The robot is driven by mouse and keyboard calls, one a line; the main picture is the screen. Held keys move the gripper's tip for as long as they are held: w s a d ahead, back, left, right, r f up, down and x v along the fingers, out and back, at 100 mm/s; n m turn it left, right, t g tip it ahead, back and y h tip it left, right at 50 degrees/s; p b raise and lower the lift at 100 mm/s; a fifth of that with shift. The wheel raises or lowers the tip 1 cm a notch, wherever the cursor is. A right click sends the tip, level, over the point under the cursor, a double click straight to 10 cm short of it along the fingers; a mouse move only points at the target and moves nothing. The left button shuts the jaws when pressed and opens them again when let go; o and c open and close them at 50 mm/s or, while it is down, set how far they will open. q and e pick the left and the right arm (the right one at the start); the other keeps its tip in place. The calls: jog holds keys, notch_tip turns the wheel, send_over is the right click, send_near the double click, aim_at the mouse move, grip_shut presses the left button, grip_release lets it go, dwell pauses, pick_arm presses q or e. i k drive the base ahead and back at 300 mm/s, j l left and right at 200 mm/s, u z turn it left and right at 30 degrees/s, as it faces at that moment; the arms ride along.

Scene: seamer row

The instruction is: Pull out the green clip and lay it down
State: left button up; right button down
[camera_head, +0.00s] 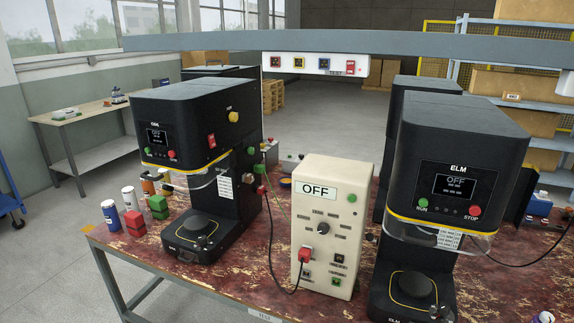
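Several small green parts show, and I cannot tell for sure which is the green clip. One small green piece (251,150) sits on the right side of the left black machine (180,115), above a thin green wire (283,206) that runs down toward the cream control box (325,215). Another green piece (336,282) sits low on the front of that box, beside a red plug (305,254) with a black cable. A round green button (351,198) is on the box's upper right. Neither of my grippers is in view.
A second black machine (458,140) stands to the right, its display reading OFF. Red and green blocks (135,222) and small cans (110,213) stand at the left of the red-brown table (215,277). A grey beam (400,43) crosses overhead. Bare tabletop shows in front.

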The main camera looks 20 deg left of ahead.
aim_at(259, 169)
jog(key=i+j+z, duration=0.25)
jog(key=j, duration=0.4)
jog(key=i+j+z, duration=0.3)
jog(key=j, duration=0.4)
jog(key=i+j+z, duration=0.1)
jog(key=j, duration=0.3)
jog(key=i, duration=0.05)
